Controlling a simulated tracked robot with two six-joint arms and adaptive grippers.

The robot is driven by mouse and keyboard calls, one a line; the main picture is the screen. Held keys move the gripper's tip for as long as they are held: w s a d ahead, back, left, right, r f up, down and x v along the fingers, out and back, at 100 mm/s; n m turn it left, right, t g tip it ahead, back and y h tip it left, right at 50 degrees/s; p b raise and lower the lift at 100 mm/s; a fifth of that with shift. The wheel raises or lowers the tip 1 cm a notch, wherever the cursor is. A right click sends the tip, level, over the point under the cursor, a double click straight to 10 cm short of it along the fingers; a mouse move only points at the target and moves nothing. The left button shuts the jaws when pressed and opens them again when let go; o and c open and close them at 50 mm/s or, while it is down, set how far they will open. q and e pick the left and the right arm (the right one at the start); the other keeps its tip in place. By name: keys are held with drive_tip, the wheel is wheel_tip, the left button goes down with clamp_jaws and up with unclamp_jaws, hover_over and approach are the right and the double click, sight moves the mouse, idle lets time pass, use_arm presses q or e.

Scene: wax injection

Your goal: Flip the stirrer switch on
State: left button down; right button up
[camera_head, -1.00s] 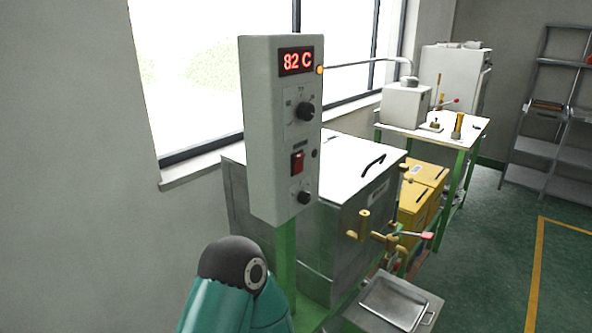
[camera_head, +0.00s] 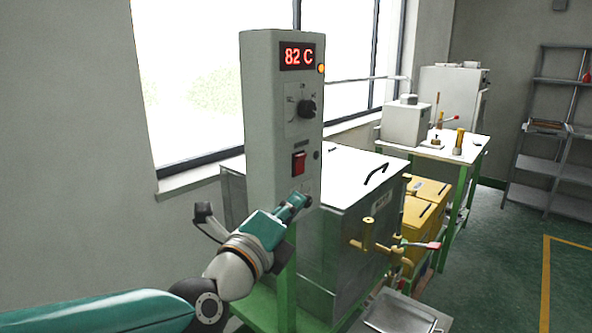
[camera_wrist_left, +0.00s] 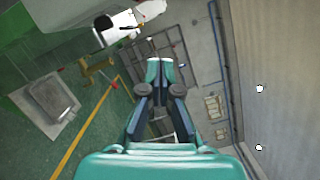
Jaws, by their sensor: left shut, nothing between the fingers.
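The grey control box (camera_head: 256,125) stands on a green post and shows a red 82 C readout. A red rocker switch (camera_head: 298,162) sits on its front face, below a black dial (camera_head: 307,108); no readable label tells whether this is the stirrer switch, nor its position. My left gripper (camera_head: 300,201) is shut and empty, just below the red switch at the lower part of the box's front. It hides the lower knob; I cannot tell whether it touches the box. In the left wrist view the closed fingers (camera_wrist_left: 158,68) point away from the camera. My right gripper is out of view.
A metal tank (camera_head: 345,235) with a white lid stands behind the box. A brass tap (camera_head: 368,235) with a red-tipped lever sticks out at its front, above a metal tray (camera_head: 398,314). A window and wall are at the left. Green floor at the right is open.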

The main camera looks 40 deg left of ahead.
sight(303, 167)
use_arm(q)
drive_tip(key=shift+w, duration=0.15)
drive_tip(key=shift+w+a+r, duration=0.4)
drive_tip(key=shift+w+a, duration=0.45)
drive_tip(key=shift+w, duration=0.85)
drive_tip(key=shift+w+a+r, duration=0.4)
drive_tip(key=shift+w+a, duration=0.45)
drive_tip(key=shift+w, duration=0.8)
drive_tip(key=shift+w+a+r, duration=0.4)
drive_tip(key=shift+w+a, duration=0.45)
drive_tip(key=shift+w, duration=0.85)
